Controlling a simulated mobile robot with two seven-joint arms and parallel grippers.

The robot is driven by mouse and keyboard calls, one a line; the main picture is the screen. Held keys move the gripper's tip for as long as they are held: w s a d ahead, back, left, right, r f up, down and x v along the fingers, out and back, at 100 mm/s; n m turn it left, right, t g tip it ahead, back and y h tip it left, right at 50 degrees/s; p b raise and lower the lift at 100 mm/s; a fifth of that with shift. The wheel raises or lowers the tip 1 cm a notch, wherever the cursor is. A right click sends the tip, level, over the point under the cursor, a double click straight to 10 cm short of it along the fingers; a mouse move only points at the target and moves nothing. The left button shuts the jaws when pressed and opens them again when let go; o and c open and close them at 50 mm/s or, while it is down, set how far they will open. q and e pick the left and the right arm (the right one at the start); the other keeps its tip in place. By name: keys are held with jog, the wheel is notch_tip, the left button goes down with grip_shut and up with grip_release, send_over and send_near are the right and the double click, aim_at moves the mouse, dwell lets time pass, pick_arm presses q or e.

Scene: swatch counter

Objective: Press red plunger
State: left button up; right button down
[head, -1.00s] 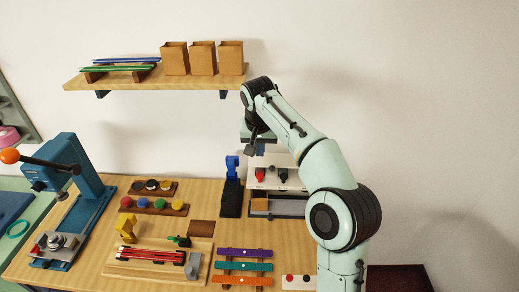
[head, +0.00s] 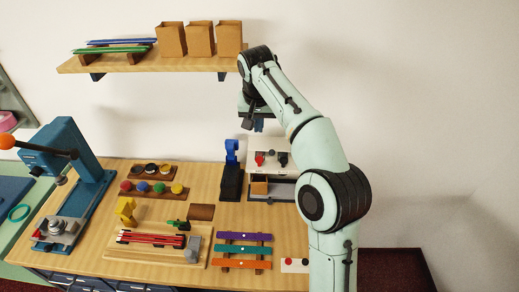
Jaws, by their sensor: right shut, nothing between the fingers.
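The red plunger (head: 259,160) stands on the front of a white box (head: 265,145) at the back of the counter. A dark plunger (head: 283,160) stands to its right on the same box. My right gripper (head: 258,126) points down above the box, shut and empty. Its fingertips appear above the red plunger in the picture, with a gap between them. The wrist hides part of the wall behind. My left gripper is not in view.
A blue upright device (head: 231,165) stands close left of the box. A wooden shelf (head: 150,63) with three brown boxes hangs above left. A small white plate (head: 295,265) with a red and a dark button lies at the front right.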

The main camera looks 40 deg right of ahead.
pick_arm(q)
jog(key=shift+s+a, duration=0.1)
pick_arm(e)
jog(key=shift+s+a, duration=0.1)
jog(key=shift+a, duration=0.05)
jog(key=b, duration=0.2)
send_near(259, 158)
jog(key=x, duration=0.6)
jog(key=shift+f, duration=0.25)
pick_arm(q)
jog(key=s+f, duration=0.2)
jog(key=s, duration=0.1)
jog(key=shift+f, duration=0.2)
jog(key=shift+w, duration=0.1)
